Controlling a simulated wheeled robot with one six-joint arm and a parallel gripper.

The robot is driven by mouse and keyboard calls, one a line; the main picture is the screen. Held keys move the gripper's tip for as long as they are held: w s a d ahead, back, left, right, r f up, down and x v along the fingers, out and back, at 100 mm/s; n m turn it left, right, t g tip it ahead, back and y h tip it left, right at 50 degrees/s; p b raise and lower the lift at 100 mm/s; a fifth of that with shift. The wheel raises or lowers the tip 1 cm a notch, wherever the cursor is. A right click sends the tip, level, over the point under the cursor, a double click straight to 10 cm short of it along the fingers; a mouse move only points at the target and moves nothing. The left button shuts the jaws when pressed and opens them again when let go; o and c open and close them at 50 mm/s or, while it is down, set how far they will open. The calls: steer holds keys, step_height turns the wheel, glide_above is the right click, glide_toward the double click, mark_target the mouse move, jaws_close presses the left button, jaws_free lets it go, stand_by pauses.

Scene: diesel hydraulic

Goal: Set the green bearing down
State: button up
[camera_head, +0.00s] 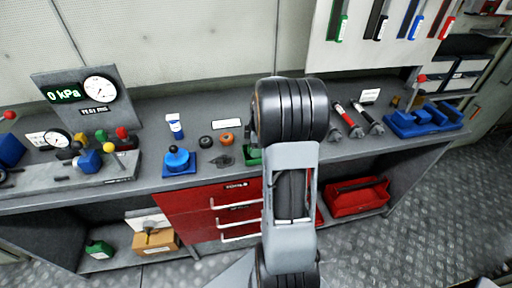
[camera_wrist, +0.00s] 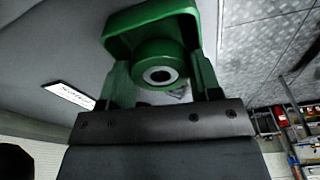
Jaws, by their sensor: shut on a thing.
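The green bearing (camera_wrist: 150,52) is a green housing with a round boss and a dark centre hole. It fills the upper middle of the wrist view, between the two fingers of my gripper (camera_wrist: 164,80). My gripper is shut on it. In the head view only a green edge (camera_head: 252,155) shows beside my arm, which hides the gripper and most of the part. I cannot tell whether the bearing touches the grey workbench (camera_head: 60,190) or hangs just above it.
A black ring (camera_head: 206,142), an orange ring (camera_head: 227,139) and a blue fixture (camera_head: 179,162) stand left of my arm. Red and black tools (camera_head: 357,120) and a blue rack (camera_head: 425,120) are to the right. A gauge panel (camera_head: 75,98) stands at the back left.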

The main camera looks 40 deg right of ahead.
steer(key=o, duration=1)
steer(key=shift+s+f, duration=0.15)
steer(key=shift+f, duration=0.65)
steer(key=shift+a, duration=0.1)
steer(key=shift+r, duration=0.1)
steer(key=shift+r+p, duration=0.3)
steer(key=shift+p, duration=0.05)
step_height(320, 180, up, 12)
steer(key=d, duration=0.1)
steer(key=s+a+m+t, duration=0.1)
steer(key=s+a+m, duration=0.2)
steer(key=a, duration=0.4)
steer(key=s+a+m+t, duration=0.1)
steer(key=s+a+m, duration=0.3)
steer(key=a, duration=0.3)
steer(key=s+a+m+t+h, duration=0.1)
steer(key=s+a+m, duration=0.3)
steer(key=a, duration=0.3)
steer(key=shift+s+a+f, duration=0.3)
steer(key=shift+s+a, duration=0.05)
steer(key=shift+s, duration=0.05)
